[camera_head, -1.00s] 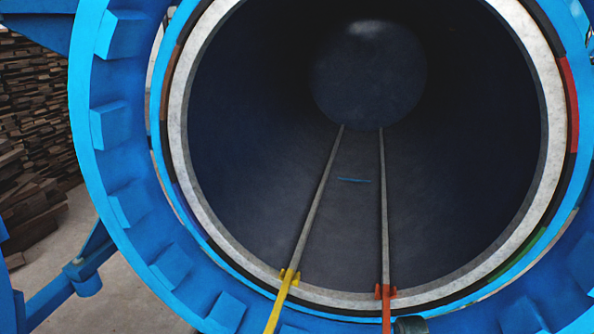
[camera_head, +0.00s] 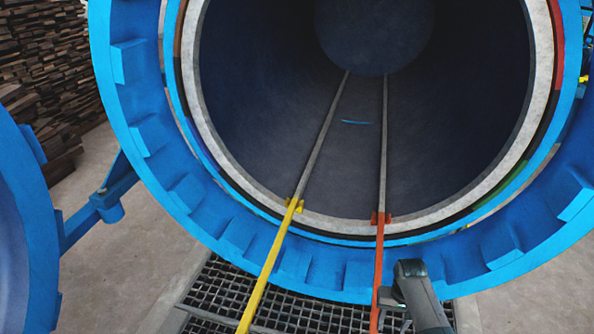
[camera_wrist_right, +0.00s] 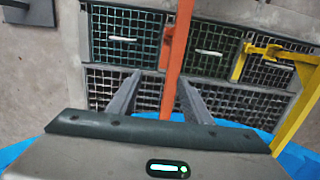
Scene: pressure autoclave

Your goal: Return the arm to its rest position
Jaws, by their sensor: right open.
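My right gripper (camera_head: 392,298) shows at the lower right of the head view, in front of the autoclave's lower rim and close beside the orange rail (camera_head: 378,265). In the right wrist view its two fingers (camera_wrist_right: 158,95) are spread apart with nothing held. The orange rail (camera_wrist_right: 176,60) appears between the fingers there; I cannot tell how far beyond them it lies. The yellow rail (camera_head: 266,265) runs from the autoclave mouth toward the bottom edge. My left gripper is not in view.
The blue autoclave ring (camera_head: 150,140) stands open around a dark, empty-looking chamber (camera_head: 270,110) with two inner tracks. A blue round door (camera_head: 15,230) is at the left edge. Floor grating (camera_head: 225,290) lies below. Stacked timber (camera_head: 50,60) stands at the back left.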

